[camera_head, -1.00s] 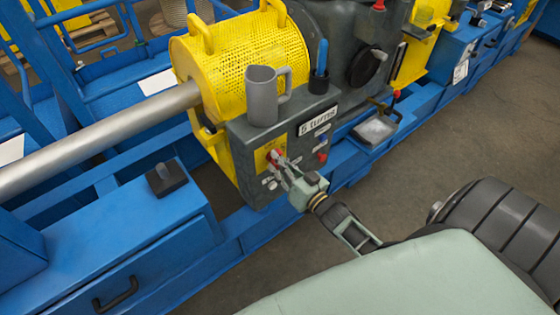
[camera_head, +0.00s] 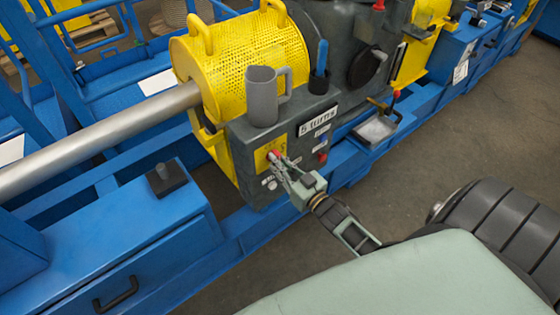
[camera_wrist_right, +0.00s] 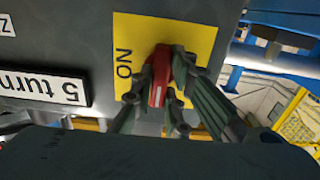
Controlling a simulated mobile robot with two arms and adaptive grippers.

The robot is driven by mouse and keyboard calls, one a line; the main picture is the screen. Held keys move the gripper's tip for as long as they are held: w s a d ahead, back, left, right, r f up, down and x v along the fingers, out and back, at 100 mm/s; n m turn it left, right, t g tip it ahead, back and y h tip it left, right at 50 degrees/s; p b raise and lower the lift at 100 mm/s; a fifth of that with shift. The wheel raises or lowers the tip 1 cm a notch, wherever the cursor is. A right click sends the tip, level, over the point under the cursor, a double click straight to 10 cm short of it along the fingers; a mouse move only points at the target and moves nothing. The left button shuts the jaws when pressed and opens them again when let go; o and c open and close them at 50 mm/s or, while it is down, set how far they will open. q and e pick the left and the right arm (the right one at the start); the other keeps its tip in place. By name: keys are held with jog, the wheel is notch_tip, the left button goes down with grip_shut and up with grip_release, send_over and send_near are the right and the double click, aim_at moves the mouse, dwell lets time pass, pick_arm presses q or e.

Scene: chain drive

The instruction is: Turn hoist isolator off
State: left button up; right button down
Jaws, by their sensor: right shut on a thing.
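The hoist isolator is a red rotary handle (camera_wrist_right: 158,80) on a yellow plate (camera_wrist_right: 201,45) marked ON, on the front of a dark grey box. In the head view the yellow plate (camera_head: 262,157) shows at the box's left front, with a little of the red handle (camera_head: 274,155). My right gripper (camera_head: 277,160) reaches it from the lower right. In the right wrist view the gripper's fingers (camera_wrist_right: 168,75) are shut on the red handle, one on each side. The rest of the plate's lettering is hidden by the fingers. My left gripper is not in view.
The grey box (camera_head: 250,140) carries a "5 turns" label (camera_head: 318,120) and a red button (camera_head: 323,158). A grey jug (camera_head: 263,96) and a blue-handled tool (camera_head: 320,68) stand on top. A yellow mesh guard (camera_head: 260,50) surrounds the shaft behind. Open floor lies to the right.

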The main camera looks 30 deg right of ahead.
jog(key=c, duration=1.7)
grip_release()
jog(key=s, duration=0.8)
jog(key=s+d, duration=0.1)
jog(key=s, duration=0.3)
jog(key=s+a+f+g, duration=0.1)
jog(key=s+f+g, duration=0.25)
jog(key=f, duration=0.55)
jog(key=s+a+f+g+h, duration=0.1)
jog(key=s+a+f+g, duration=0.2)
jog(key=f, duration=0.7)
jog(key=s+f+g, duration=0.3)
jog(key=s+f, duration=0.2)
jog(key=f, duration=0.4)
jog(key=s+a+f+g, duration=0.2)
jog(key=s+f, duration=0.2)
jog(key=s, duration=0.3)
jog(key=s+a+f+n+g, duration=0.1)
jog(key=s+a+f+g, duration=0.1)
jog(key=s, duration=0.5)
jog(key=s+a+f+g, duration=0.2)
jog(key=s+f+g, duration=0.1)
jog(key=s+f, duration=0.3)
jog(key=shift+s+f+g, duration=0.2)
jog(key=shift+s+g, duration=0.05)
jog(key=shift+s, duration=0.35)
